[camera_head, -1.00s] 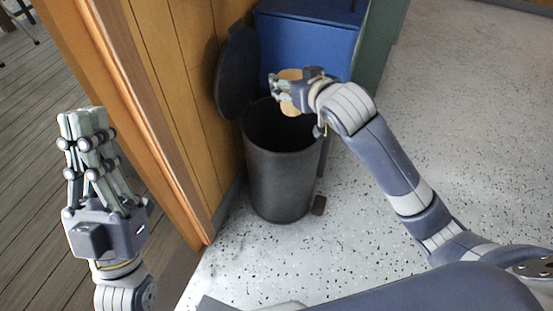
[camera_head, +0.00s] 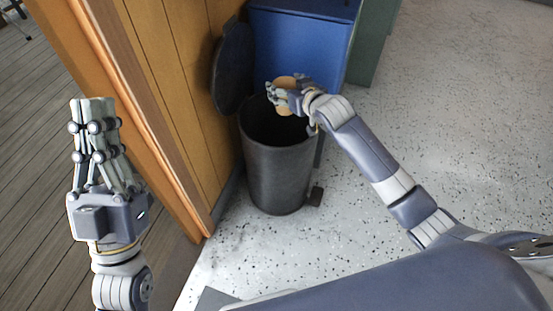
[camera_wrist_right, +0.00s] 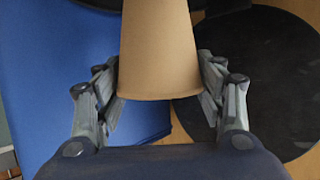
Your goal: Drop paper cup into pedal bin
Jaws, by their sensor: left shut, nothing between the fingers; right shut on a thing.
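The brown paper cup (camera_head: 285,82) is held in my right gripper (camera_head: 280,98), over the open mouth of the pedal bin. In the right wrist view the cup (camera_wrist_right: 158,50) fills the space between the two fingers (camera_wrist_right: 158,85), which press on its sides. The dark grey pedal bin (camera_head: 278,178) stands on the floor with its round lid (camera_head: 232,68) raised against the wooden wall. Its pedal (camera_head: 316,196) is at the lower right. The inside of the bin is dark. My left gripper (camera_head: 93,102) is shut and empty, far left of the bin.
A blue box-shaped container (camera_head: 300,48) stands right behind the bin, with a green one (camera_head: 372,45) beside it. A wooden wall (camera_head: 175,90) with an orange edge rises left of the bin. The speckled floor (camera_head: 450,110) to the right is clear.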

